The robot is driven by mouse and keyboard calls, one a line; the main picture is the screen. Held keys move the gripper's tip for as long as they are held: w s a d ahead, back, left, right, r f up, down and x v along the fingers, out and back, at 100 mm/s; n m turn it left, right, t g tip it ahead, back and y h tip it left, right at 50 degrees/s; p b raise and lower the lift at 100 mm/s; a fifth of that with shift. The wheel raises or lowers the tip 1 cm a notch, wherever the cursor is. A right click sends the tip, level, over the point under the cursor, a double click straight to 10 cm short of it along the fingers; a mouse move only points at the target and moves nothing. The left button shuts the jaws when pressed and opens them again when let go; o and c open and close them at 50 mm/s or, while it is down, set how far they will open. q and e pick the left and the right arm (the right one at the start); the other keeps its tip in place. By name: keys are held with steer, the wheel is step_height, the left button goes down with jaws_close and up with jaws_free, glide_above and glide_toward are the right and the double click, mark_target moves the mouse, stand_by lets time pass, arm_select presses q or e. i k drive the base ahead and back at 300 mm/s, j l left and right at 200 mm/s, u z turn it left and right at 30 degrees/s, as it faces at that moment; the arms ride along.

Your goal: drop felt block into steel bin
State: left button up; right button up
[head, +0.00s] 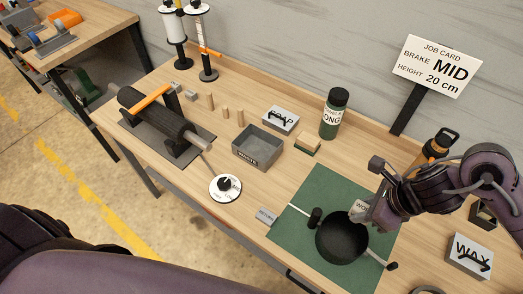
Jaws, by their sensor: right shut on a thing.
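The felt block (308,144), tan on top with a dark green lower layer, lies on the table beside a green bottle. The steel bin (246,156) is a grey open box with a label on its front, left of the block; its visible inside looks empty. My right gripper (362,217) is over the green mat, shut at the upper right rim of a dark round pan (342,243). Its fingertips are partly hidden, so the exact grip is unclear. It is apart from the felt block. My left gripper is out of view; only my left arm shows at lower left.
The green mat (300,240) lies under the pan. The green bottle (334,113), a grey labelled box (281,121) and small wooden pegs (225,112) stand near the bin. A round white dial (226,190) lies in front. A roller (150,114) stands left.

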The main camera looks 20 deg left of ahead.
mark_target(263, 154)
steer(key=i+j, duration=0.1)
steer(key=j, duration=0.25)
steer(key=i+j, duration=0.15)
steer(key=j, duration=0.2)
steer(key=i+j, duration=0.1)
steer(key=j, duration=0.2)
steer(key=i+j, duration=0.1)
steer(key=j, duration=0.25)
steer(key=i+j, duration=0.15)
steer(key=j, duration=0.2)
